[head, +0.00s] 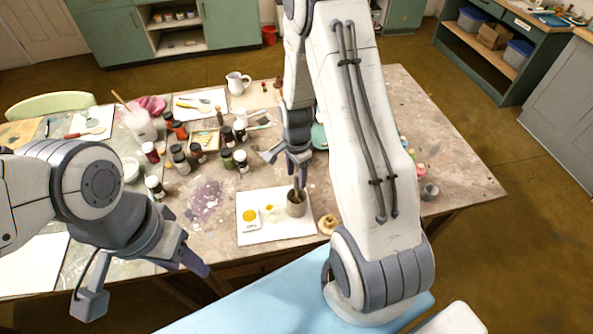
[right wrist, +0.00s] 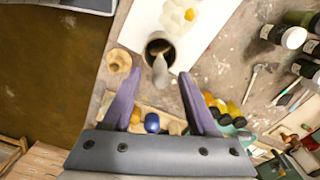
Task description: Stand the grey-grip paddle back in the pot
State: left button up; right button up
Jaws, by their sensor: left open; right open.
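The grey pot (head: 297,208) stands upright on the white sheet near the table's front edge. It also shows in the right wrist view (right wrist: 152,56). The paddle (right wrist: 160,72) has its lower end in the pot, and its pale grey grip sticks up out of it toward the camera. In the head view only a thin part of it shows below the fingers. My right gripper (head: 297,172) is just above the pot, open, with its two fingers on either side of the grip and apart from it. My left gripper (head: 145,280) is open and empty in front of the table.
The white sheet (head: 262,236) also holds a yellow paint dish (head: 250,217). A small tan wooden piece (head: 327,224) stands right of the pot. Several dark bottles (head: 181,160) crowd the table's middle left. A white jug (head: 237,83) stands at the back.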

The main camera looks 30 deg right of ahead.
notch_tip(320, 180, up, 9)
jog(key=shift+b, duration=0.85)
jog(key=shift+r, duration=0.7)
jog(key=s+a+r+n+b, duration=0.1)
jog(key=s+a+r+n, duration=0.25)
jog(key=a+n, duration=0.35)
jog(key=s+a+r+n, duration=0.2)
jog(key=s+a+n, duration=0.25)
jog(key=a, duration=0.35)
jog(key=s+a+r+n+y+b, duration=0.1)
jog(key=s+a+n, duration=0.5)
jog(key=s+n, duration=0.6)
jog(key=shift+s+r, duration=0.35)
jog(key=shift+n, duration=0.25)
